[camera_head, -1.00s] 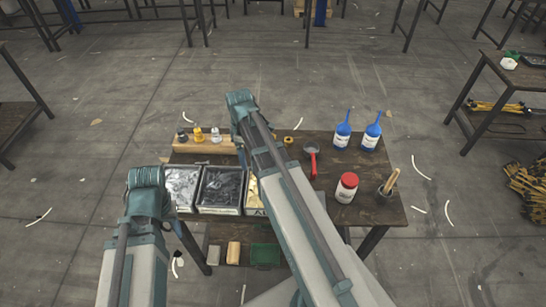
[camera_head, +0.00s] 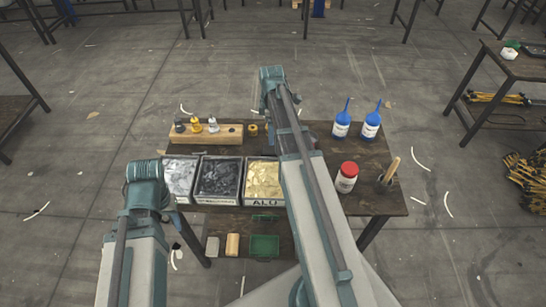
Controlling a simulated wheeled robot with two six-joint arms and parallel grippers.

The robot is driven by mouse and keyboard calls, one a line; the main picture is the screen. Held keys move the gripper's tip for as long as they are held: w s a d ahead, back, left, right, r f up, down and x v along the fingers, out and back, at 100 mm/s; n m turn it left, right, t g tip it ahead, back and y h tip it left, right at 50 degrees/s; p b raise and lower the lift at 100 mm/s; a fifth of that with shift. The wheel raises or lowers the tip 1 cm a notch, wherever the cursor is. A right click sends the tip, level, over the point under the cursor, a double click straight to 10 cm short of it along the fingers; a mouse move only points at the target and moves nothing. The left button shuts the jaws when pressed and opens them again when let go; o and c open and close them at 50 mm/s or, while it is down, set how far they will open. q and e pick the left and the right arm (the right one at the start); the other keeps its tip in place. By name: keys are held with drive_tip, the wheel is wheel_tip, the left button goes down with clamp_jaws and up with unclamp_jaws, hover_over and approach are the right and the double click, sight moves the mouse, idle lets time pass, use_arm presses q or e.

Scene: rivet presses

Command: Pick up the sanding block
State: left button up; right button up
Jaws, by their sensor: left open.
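Two small blocks lie side by side on the lower shelf: a tan block (camera_head: 233,245) and a grey block (camera_head: 213,247). I cannot tell for sure which is the sanding block. My left arm comes in at the lower left, its elbow raised left of the blocks. My left gripper (camera_head: 171,217) is mostly hidden behind that arm, left of the blocks and apart from them; it is open. My right arm crosses the right part of the workbench. Its gripper is hidden behind the arm.
A green bin (camera_head: 264,246) sits on the shelf right of the blocks.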

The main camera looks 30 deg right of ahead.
sight(273, 148)
wheel_tip(273, 148, down, 5)
drive_tip(key=b, duration=0.3)
drive_tip(key=shift+r+b, duration=0.1)
drive_tip(key=shift+b, duration=0.2)
drive_tip(key=shift+r, duration=0.1)
drive_tip(key=f+b, duration=0.5)
drive_tip(key=shift+s+d+f, duration=0.15)
drive_tip(key=shift+s+f, duration=0.05)
drive_tip(key=shift+s, duration=0.05)
drive_tip(key=shift+r, duration=0.1)
drive_tip(key=c, duration=1.2)
drive_tip(key=shift+r, duration=0.1)
